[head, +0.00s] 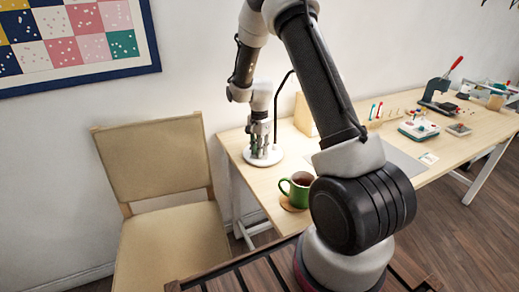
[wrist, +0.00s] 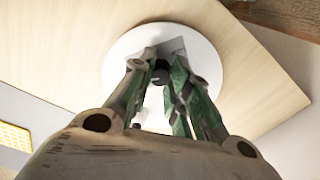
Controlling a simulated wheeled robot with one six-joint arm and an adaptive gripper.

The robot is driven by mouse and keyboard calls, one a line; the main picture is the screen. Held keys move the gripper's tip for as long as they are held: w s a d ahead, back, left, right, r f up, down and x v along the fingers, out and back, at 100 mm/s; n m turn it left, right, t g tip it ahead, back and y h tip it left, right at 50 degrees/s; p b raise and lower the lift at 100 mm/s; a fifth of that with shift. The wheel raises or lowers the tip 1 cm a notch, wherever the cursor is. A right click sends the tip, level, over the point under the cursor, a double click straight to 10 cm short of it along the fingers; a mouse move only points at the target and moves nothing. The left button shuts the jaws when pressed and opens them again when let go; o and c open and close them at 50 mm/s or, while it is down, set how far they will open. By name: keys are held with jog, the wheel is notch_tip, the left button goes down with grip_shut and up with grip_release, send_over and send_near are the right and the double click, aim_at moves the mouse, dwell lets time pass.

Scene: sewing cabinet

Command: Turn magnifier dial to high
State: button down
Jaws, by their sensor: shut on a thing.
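The magnifier's round white base (head: 275,159) stands on the left end of the wooden table, with a thin black neck (head: 277,105) rising from it. The base also shows in the wrist view (wrist: 207,62). A small black dial (wrist: 160,77) is on the base, between my fingertips. My gripper (head: 261,150) points down over the base and is shut on the dial; in the wrist view its fingers (wrist: 159,68) stand on both sides of it. The fingers partly cover the dial, and its setting cannot be read. The magnifier's lens cannot be made out.
A green mug (head: 299,191) with dark liquid stands on a coaster near the table's front edge, right of the base. A wooden block (head: 306,116) stands behind. A beige chair (head: 155,160) is at the left. Sewing tools and a press (head: 437,95) are farther right.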

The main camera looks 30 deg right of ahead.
dwell(0.3)
jog(key=c, duration=1.3)
grip_release()
notch_tip(320, 180, up, 12)
